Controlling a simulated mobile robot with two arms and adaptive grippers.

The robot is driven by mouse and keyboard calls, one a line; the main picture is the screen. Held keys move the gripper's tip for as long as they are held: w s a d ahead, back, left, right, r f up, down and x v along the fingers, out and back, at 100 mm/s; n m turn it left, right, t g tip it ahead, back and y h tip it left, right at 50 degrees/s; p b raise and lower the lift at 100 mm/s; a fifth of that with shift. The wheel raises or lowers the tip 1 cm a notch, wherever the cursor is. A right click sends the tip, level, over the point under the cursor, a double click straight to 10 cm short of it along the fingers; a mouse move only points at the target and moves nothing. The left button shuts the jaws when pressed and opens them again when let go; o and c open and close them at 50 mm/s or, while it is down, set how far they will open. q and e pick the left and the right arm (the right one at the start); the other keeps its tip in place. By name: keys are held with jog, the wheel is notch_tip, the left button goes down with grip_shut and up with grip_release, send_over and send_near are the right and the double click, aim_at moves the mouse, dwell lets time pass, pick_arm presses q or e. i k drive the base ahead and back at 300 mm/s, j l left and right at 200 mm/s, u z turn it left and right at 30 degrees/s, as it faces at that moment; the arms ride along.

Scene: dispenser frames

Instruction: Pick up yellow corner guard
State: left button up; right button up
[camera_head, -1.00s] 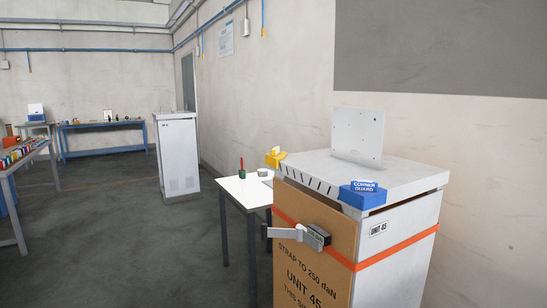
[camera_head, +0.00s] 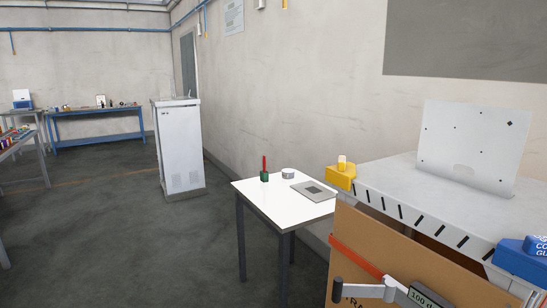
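The yellow corner guard (camera_head: 341,178) sits on the far left corner of the grey top of the strapped unit (camera_head: 385,186). A small lighter yellow block stands up from its top. A blue corner guard (camera_head: 522,258) with white lettering sits on the near corner, cut off by the right edge. Neither of my grippers shows in the head view.
A white table (camera_head: 262,193) beside the unit holds a green pot with a red stick (camera_head: 264,170), a small round tin and a grey plate (camera_head: 313,190). A strap tensioner (camera_head: 385,289) sticks out from the unit's front. A white cabinet (camera_head: 180,150) stands farther back; open floor lies left.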

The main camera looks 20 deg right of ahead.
aim_at(341, 174)
jog(key=i+z, duration=0.15)
jog(key=i, duration=0.4)
jog(key=i+j+z, duration=0.1)
jog(key=i, duration=0.45)
jog(key=i+j+z, duration=0.15)
jog(key=i, duration=0.35)
jog(key=i+j+z, duration=0.1)
jog(key=z, duration=0.3)
jog(key=i+j+z, duration=0.25)
jog(key=z, duration=0.15)
jog(key=i+j+z, duration=0.2)
jog(key=z, duration=0.2)
jog(key=i+j+z, duration=0.15)
jog(key=j+z, duration=0.25)
jog(key=i+j+z, duration=0.1)
jog(key=j+z, duration=0.15)
jog(key=z, duration=0.2)
